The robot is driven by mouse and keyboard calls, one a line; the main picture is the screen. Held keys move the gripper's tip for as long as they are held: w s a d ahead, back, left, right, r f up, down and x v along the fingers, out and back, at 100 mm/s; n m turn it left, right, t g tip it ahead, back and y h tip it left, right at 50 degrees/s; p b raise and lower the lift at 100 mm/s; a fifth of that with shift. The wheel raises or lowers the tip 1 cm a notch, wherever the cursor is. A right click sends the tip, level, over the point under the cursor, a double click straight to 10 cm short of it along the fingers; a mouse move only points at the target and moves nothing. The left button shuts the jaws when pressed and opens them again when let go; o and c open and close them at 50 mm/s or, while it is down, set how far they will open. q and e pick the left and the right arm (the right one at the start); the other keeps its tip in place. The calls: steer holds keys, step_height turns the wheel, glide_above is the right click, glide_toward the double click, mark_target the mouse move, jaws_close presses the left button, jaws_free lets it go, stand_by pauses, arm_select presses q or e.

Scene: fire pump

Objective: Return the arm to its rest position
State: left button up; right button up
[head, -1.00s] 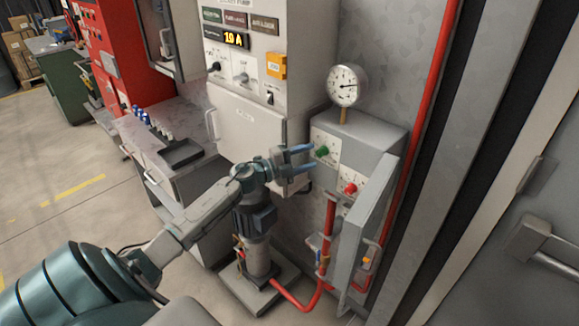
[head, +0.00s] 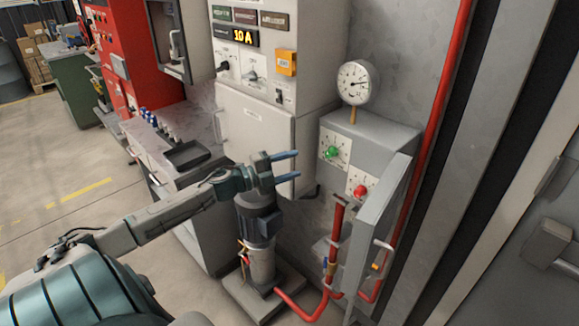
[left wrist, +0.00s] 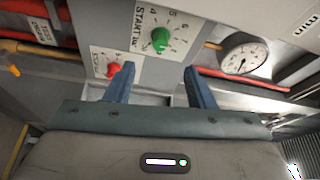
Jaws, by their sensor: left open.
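My left gripper (head: 287,166) is open and empty, its two blue fingers pointing right towards the grey switch box (head: 375,132). It is apart from the box, above the pump motor (head: 260,215). The box carries a green knob (head: 333,152), which looks lit, and a red knob (head: 360,191). In the left wrist view the green knob (left wrist: 160,40) sits beyond and between the fingers, and the red knob (left wrist: 114,70) is behind the left finger. My left arm reaches in from the lower left. My right gripper is not in view.
A pressure gauge (head: 357,82) stands on the box. The box's open door (head: 378,225) juts out below right. A control cabinet (head: 255,130) with a 10 A display stands behind the gripper. A bench with a black tray (head: 187,154) is to the left. Open floor (head: 60,170) lies further left.

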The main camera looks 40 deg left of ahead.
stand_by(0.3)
